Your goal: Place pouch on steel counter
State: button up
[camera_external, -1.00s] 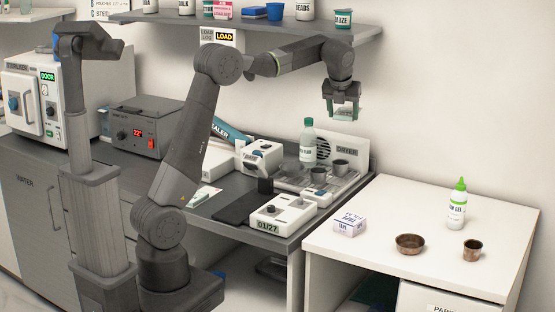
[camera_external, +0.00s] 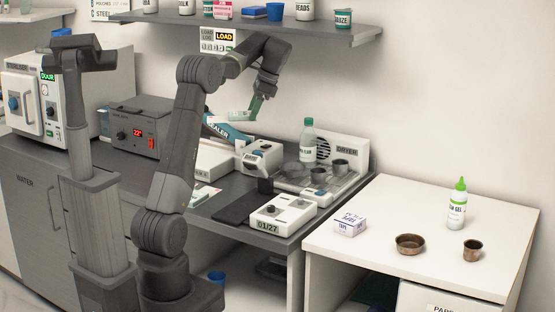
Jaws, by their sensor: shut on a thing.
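My gripper (camera_external: 257,108) is shut on a small pale pouch (camera_external: 238,115) with a greenish edge. It holds the pouch tilted in the air, above the blue-and-white sealer and well clear of the countertop. The grey steel counter (camera_external: 225,228) runs from the left to the middle of the view. Part of it is hidden behind my arm and column. Another flat, white-and-green packet (camera_external: 202,196) lies on the counter just right of my arm.
On the counter stand a sterilizer (camera_external: 30,105), a grey box with a red display (camera_external: 140,130), the sealer (camera_external: 222,130), a label device (camera_external: 283,215), a green-capped bottle (camera_external: 308,140) and a dryer tray. A dark mat (camera_external: 240,205) lies near the front. A white table (camera_external: 400,195) stands at right.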

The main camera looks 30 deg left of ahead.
jog(key=s+a+f+n+g+h+b, duration=0.1)
jog(key=s+a+f+n+h, duration=0.3)
jog(key=a+n, duration=0.7)
jog(key=m+t+b, duration=0.3)
jog(key=m+t, duration=0.5)
jog(key=m, duration=2.8)
send_over(147, 189)
jog(key=s, duration=0.1)
notch_tip(147, 189, down, 10)
jog(key=shift+y, duration=0.3)
jog(key=f, duration=0.4)
jog(key=f+b, duration=0.1)
jog(key=f, duration=0.4)
jog(key=shift+s+a+f, duration=0.1)
jog(key=shift+s+f, duration=0.1)
jog(key=o, duration=1)
jog(key=shift+c, duration=0.2)
